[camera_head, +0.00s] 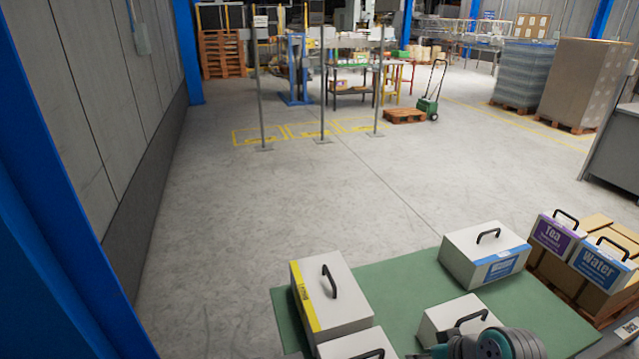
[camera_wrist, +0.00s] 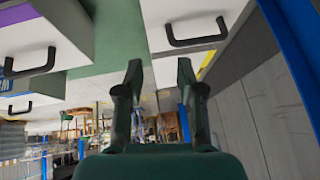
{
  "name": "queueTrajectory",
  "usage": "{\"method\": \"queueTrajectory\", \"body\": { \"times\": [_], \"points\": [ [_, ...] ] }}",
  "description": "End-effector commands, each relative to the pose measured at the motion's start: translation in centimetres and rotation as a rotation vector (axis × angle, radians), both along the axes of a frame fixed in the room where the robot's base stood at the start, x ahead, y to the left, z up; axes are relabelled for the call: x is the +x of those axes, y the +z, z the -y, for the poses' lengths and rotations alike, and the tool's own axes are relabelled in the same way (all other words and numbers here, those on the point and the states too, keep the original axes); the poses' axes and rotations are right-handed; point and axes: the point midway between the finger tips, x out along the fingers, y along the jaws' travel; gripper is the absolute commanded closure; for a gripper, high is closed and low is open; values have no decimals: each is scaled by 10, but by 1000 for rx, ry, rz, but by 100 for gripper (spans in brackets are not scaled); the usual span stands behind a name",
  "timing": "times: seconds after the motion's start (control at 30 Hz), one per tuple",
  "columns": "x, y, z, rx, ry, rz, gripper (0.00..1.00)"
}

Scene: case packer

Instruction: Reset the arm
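My gripper (camera_wrist: 158,80) shows in the wrist view with its two dark green fingers spread apart and nothing between them. In the head view only part of my arm shows at the bottom edge, over the green surface (camera_head: 405,278). The wrist view looks out upside down across the hall. A white case with a black handle (camera_wrist: 190,30) is beyond the fingertips in the wrist view, and I see no contact with it.
White cases with black handles stand on the green surface, one with a yellow stripe (camera_head: 332,290) and one with a blue label (camera_head: 484,252). Tea (camera_head: 557,235) and Water (camera_head: 600,262) cases rest on cartons at right. Open floor (camera_head: 240,210) lies beyond; a blue post (camera_head: 60,200) is at left.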

Motion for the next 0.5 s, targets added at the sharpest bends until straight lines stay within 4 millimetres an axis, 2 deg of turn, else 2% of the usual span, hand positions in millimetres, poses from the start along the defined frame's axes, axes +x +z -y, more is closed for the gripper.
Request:
{"method": "queueTrajectory", "body": {
  "times": [0.27,0.5],
  "points": [
    [-9,-20,-6,11,-35,25,62],
    [-24,-45,-13,21,-88,65,62]
  ]
}}
